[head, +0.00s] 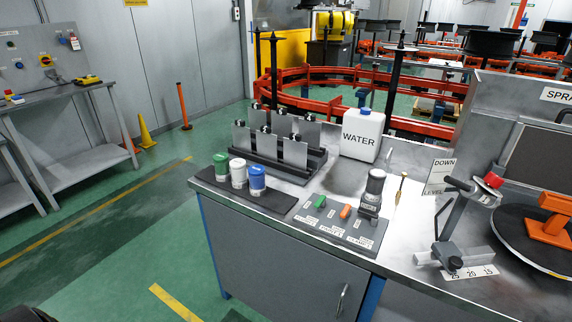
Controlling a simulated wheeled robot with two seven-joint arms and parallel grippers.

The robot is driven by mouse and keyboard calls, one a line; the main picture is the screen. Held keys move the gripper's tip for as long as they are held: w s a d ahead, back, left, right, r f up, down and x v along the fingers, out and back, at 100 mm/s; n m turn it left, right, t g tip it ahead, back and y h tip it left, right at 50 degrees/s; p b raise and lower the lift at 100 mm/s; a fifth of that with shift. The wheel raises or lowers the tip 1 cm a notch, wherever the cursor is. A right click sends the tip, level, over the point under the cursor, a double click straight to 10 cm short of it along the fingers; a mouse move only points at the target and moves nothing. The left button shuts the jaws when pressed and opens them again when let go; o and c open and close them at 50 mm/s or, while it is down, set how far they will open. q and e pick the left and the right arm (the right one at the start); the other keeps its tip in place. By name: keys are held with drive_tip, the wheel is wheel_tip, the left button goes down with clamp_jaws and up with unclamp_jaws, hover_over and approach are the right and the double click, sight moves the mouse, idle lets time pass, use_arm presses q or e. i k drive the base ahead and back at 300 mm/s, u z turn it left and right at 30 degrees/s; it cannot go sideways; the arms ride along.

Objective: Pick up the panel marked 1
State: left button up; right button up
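Several flat grey panels stand upright in a dark rack (262,166) on the workbench. The front row holds a left panel (241,137), a middle panel (267,145) and a right panel (294,153). More panels stand behind them, such as a back right panel (309,133), partly covered by the front row. Small black-and-white parts show at the panels' upper edges. I cannot read any number on the panels, so I cannot tell which is marked 1. Neither of my grippers is in view.
A white WATER container (362,135) stands right of the rack. Green, white and blue-lidded cups (238,172) stand on a dark strip in front. A button panel (338,222) and a lever stand (449,250) are on the bench's right. The green floor (120,240) at left is clear.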

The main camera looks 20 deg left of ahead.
sight(295, 151)
drive_tip(key=u, duration=0.35)
drive_tip(key=i, duration=1.05)
drive_tip(key=z, duration=0.3)
